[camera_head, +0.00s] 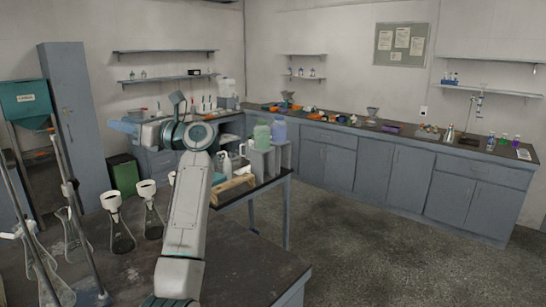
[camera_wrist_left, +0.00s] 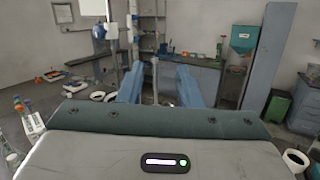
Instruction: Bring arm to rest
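My left arm (camera_head: 185,220) rises from the bottom of the head view and bends left at the wrist. My left gripper (camera_head: 118,124) points left above the dark table, and its blue fingers show beyond the wrist. In the left wrist view the two blue fingers of the left gripper (camera_wrist_left: 158,88) stand apart. I see nothing held between them; a thin upright rod shows in the gap, and its distance is unclear. My right gripper is in neither view.
Flasks with white collars (camera_head: 121,225) and metal stand rods (camera_head: 75,215) stand on the near dark table (camera_head: 250,268), left of my arm. Green and blue bottles (camera_head: 263,135) stand behind my arm. Grey cabinets (camera_head: 380,165) line the far wall. The floor at right is clear.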

